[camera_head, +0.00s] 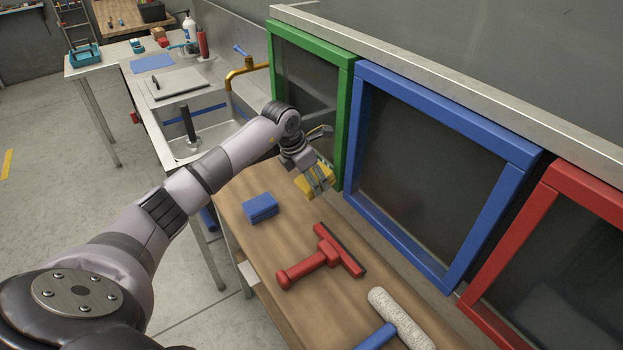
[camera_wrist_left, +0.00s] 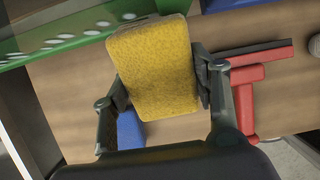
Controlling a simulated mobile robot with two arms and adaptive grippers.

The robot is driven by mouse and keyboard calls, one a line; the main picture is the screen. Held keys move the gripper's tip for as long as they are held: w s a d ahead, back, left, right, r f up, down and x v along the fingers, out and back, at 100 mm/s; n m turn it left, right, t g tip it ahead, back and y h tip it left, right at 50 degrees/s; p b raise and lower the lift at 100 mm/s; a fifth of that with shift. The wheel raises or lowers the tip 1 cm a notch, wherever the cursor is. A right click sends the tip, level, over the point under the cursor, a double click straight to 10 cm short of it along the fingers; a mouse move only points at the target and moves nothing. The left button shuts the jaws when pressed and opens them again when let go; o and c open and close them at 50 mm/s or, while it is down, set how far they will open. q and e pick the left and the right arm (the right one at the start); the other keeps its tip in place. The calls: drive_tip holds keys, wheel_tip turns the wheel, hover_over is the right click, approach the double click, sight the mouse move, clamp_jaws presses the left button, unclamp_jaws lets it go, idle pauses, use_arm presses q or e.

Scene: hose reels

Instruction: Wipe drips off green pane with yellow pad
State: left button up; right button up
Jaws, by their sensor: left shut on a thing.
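The yellow pad (camera_head: 315,182) is between the fingers of my left gripper (camera_head: 318,176), which is shut on it. It also shows in the left wrist view (camera_wrist_left: 153,68), with a finger on each side. The green-framed pane (camera_head: 308,80) stands upright behind the bench, at the left of the row of panes. My left gripper is in front of its lower right part, above the bench. Several pale oval drips show by the green frame (camera_wrist_left: 60,38) in the left wrist view. My arm hides part of the pane in the head view. My right gripper is not in view.
On the wooden bench (camera_head: 240,205) lie a blue sponge (camera_head: 261,208), a red squeegee (camera_head: 322,257) and a white roller (camera_head: 400,318). Blue (camera_head: 440,128) and red (camera_head: 563,187) framed panes stand to the right. A sink (camera_head: 207,137) with a brass tap (camera_head: 247,70) is at left.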

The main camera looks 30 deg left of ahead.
use_arm(q)
drive_tip(key=shift+w+a+b, duration=0.2)
drive_tip(key=shift+a+b, duration=0.15)
drive_tip(key=shift+a, duration=0.15)
drive_tip(key=shift+w+a+b, duration=0.2)
drive_tip(key=shift+a+b, duration=0.1)
drive_tip(key=shift+a, duration=0.15)
drive_tip(key=w+a+b, duration=0.3)
drive_tip(key=a+b, duration=0.1)
drive_tip(key=a, duration=0.3)
drive_tip(key=w+a+b, duration=0.2)
drive_tip(key=a+b, duration=0.3)
drive_tip(key=a, duration=0.2)
drive_tip(key=shift+w, duration=0.4)
idle(0.5)
